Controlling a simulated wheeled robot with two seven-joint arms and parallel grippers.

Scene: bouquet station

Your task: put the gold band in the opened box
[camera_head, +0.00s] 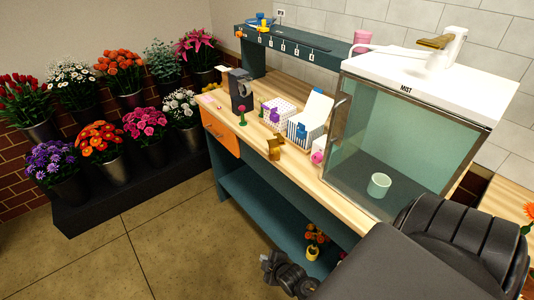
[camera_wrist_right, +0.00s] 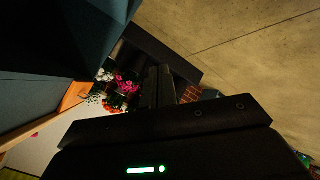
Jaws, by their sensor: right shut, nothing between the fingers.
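A small gold piece (camera_head: 275,148), which looks like the gold band, is at the front edge of the wooden counter. The opened box (camera_head: 303,131) is striped blue and white, with its pale lid raised, just right of and behind the gold piece. Small items show at its mouth, too small to tell apart. My right gripper (camera_head: 272,266) is low in front of the counter, below the counter top and well apart from both. Its fingers are shut and empty; they also show in the right wrist view (camera_wrist_right: 161,88). My left gripper is not in view.
A patterned box (camera_head: 277,111) and a dark bag (camera_head: 240,91) stand on the counter (camera_head: 265,84). A glass cabinet (camera_head: 400,135) stands at right. A potted orange flower (camera_head: 314,243) is on the lower shelf, close to my right gripper. Flower buckets line the left; the floor between is clear.

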